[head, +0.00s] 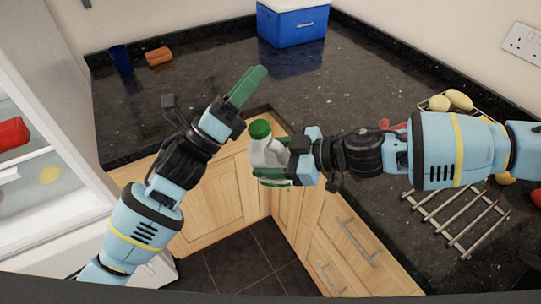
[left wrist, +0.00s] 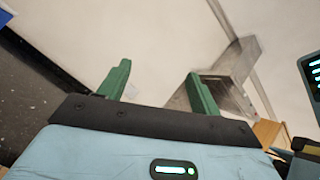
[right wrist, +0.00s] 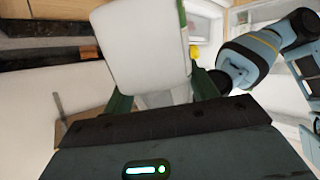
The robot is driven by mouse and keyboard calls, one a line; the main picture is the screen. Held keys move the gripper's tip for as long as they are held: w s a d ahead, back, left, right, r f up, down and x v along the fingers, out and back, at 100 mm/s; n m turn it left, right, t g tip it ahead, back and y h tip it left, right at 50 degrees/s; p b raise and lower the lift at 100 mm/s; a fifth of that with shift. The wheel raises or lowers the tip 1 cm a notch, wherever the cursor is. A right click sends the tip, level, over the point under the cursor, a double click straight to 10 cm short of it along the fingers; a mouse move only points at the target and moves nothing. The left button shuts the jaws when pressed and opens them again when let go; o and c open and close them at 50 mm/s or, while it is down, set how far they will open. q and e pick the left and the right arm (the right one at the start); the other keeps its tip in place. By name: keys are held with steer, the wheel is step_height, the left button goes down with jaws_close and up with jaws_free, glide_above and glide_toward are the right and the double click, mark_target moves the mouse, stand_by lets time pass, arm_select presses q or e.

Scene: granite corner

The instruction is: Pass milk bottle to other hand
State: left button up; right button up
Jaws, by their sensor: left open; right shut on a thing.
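The milk bottle (head: 262,148) is white with a green cap and is held upright or nearly so in the head view, in front of the counter corner. My right gripper (head: 272,172) is shut on it; its fingers show on either side of the bottle. In the right wrist view the bottle (right wrist: 145,48) fills the upper middle between the fingers (right wrist: 160,100). My left gripper (head: 246,88) is open and empty, above and left of the bottle, apart from it. The left wrist view shows its two green fingers (left wrist: 158,88) spread with nothing between them.
The dark granite counter (head: 200,80) runs round the corner. A blue and white box (head: 292,28), a blue cup (head: 121,60) and an orange item (head: 158,56) stand at its back. A metal rack (head: 455,220) and yellow fruit (head: 458,99) lie at right. An open fridge (head: 35,190) is at left.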

steer(key=shift+r, duration=0.1)
arm_select(q)
steer(key=s+a+f+n+y, duration=0.25)
steer(key=f+n+y, duration=0.25)
steer(key=f+n, duration=0.3)
steer(key=s+a+f+n+y, duration=0.1)
steer(key=a+f+n+y, duration=0.3)
steer(key=f+n, duration=0.45)
steer(key=s+a+f+n+y, duration=0.25)
steer(key=f+n+y, duration=0.3)
steer(key=f, duration=0.55)
steer(key=s+a+f+n+g+y, duration=0.1)
steer(key=s+a+f+n+g, duration=0.2)
steer(key=s+f+n, duration=0.4)
steer(key=s+a+f+n+g+y, duration=0.2)
steer(key=s+f+n, duration=0.5)
steer(key=s+f, duration=0.6)
steer(key=s+a+g, duration=0.1)
steer(key=s+g, duration=0.1)
steer(key=s, duration=0.2)
steer(key=shift+s+n, duration=0.2)
steer(key=shift+n, duration=0.1)
steer(key=shift+a, duration=0.1)
